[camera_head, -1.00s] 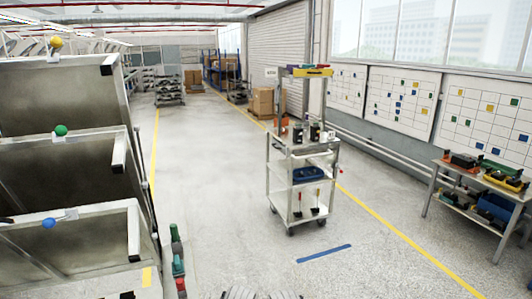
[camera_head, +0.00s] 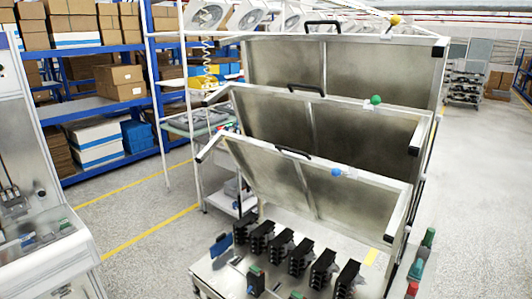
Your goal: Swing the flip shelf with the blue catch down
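The flip shelf with the blue catch (camera_head: 336,172) is the lowest and nearest of three metal flip shelves (camera_head: 315,185). It is tilted up, its underside facing me, with a black handle (camera_head: 292,152) on its top edge. Behind and above it are the shelf with the green catch (camera_head: 376,99) and the shelf with the yellow catch (camera_head: 395,19), both also tilted up. Neither of my grippers is in view.
Below the shelf is a deck (camera_head: 240,275) with several black breakers (camera_head: 300,257). A white bench (camera_head: 40,235) stands at the left and blue racks with boxes (camera_head: 122,81) behind. Clear floor lies at the right (camera_head: 485,190).

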